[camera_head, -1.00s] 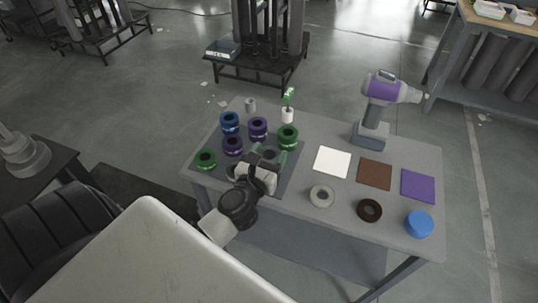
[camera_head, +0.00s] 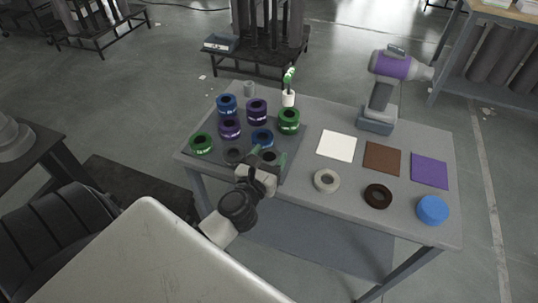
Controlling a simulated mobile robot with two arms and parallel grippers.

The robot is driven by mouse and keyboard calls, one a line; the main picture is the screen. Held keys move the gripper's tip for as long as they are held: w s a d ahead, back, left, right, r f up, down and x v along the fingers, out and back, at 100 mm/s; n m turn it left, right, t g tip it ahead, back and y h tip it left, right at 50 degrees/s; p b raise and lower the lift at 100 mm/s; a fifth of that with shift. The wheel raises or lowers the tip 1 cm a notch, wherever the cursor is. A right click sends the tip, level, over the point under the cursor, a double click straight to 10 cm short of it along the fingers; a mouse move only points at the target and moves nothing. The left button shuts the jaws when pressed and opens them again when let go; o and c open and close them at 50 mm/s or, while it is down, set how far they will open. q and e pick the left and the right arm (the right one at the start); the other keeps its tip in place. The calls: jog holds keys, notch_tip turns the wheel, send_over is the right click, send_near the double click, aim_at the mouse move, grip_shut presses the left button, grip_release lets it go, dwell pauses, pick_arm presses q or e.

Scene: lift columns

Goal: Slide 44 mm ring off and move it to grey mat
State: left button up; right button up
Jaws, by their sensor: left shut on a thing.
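My left gripper (camera_head: 268,157) is at the near right part of a dark grey mat (camera_head: 291,165). Whether the ring touches the mat cannot be told. On the mat stand green rings (camera_head: 289,121) and (camera_head: 201,143), blue rings (camera_head: 226,105) and (camera_head: 262,138), purple rings (camera_head: 256,111) and (camera_head: 229,128), and another dark ring (camera_head: 233,155). Their labels are too small to read, so I cannot tell which is 44 mm. My right gripper is not in view.
White (camera_head: 337,145), brown (camera_head: 382,158) and purple (camera_head: 429,170) squares lie to the right. In front are a pale ring (camera_head: 326,181), a dark brown ring (camera_head: 377,196) and a blue round piece (camera_head: 432,210). A purple drill (camera_head: 385,85) and a small plant (camera_head: 289,95) stand behind.

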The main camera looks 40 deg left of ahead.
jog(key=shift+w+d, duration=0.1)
pick_arm(q)
jog(key=o, duration=1.2)
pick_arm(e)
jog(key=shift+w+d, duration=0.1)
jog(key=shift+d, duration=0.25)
pick_arm(q)
jog(key=s+b, duration=0.1)
jog(key=s, duration=0.2)
jog(key=s+d+b, duration=0.1)
jog(key=s, duration=0.3)
jog(key=s+d, duration=0.1)
jog(key=s, duration=0.2)
jog(key=shift+s+b, duration=0.35)
jog(key=shift+b, duration=0.05)
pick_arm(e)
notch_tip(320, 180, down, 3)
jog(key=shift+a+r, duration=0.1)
